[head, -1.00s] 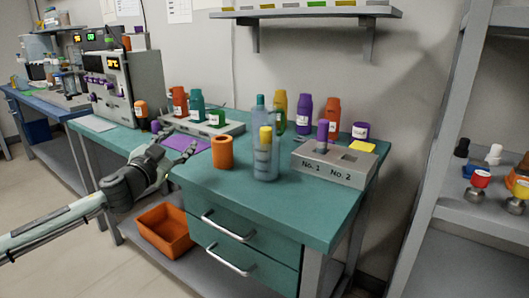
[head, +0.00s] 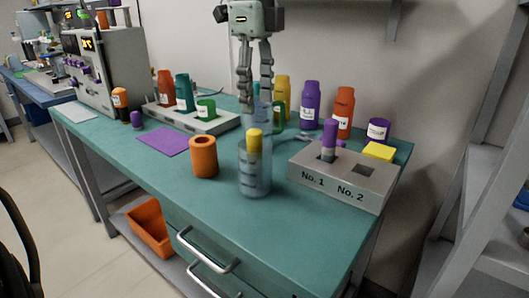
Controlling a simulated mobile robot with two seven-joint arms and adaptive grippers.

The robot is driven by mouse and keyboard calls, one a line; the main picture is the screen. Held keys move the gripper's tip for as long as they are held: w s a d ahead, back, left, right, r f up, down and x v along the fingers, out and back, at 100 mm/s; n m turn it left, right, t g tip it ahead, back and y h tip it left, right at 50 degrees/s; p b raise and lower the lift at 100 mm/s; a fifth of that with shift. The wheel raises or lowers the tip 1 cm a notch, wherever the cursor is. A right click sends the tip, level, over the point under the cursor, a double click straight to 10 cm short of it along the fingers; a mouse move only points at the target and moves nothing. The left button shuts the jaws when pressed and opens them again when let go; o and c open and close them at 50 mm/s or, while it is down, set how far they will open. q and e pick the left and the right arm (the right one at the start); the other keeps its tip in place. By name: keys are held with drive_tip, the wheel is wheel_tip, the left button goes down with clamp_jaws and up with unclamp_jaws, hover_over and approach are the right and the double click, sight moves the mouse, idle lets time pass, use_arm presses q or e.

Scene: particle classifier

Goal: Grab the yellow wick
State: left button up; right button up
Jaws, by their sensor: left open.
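The yellow wick (head: 255,141) stands upright in a clear glass beaker (head: 255,180) near the middle of the teal bench; its yellow top sticks out of the rim. My left gripper (head: 255,106) hangs above it, fingers pointing down, open and empty. The fingertips are a little above the yellow top and appear apart from it. The lower part of the wick shows only dimly through the glass. My right gripper cannot be seen.
An orange cylinder (head: 204,158) stands left of the beaker. The grey No. 1 / No. 2 block (head: 338,180) with a purple-topped piece (head: 329,138) is right. Several bottles stand behind. The bench front is clear.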

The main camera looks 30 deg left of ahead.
sight(255, 131)
use_arm(q)
drive_tip(key=shift+s+f, duration=0.1)
drive_tip(key=shift+f, duration=0.2)
drive_tip(key=f, duration=0.3)
drive_tip(key=f+p, duration=0.1)
drive_tip(key=f, duration=0.3)
drive_tip(key=shift+s+a, duration=0.1)
drive_tip(key=shift+s, duration=0.1)
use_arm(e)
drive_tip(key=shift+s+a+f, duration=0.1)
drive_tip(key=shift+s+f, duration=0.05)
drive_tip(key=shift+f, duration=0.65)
use_arm(q)
drive_tip(key=shift+c, duration=0.2)
clamp_jaws()
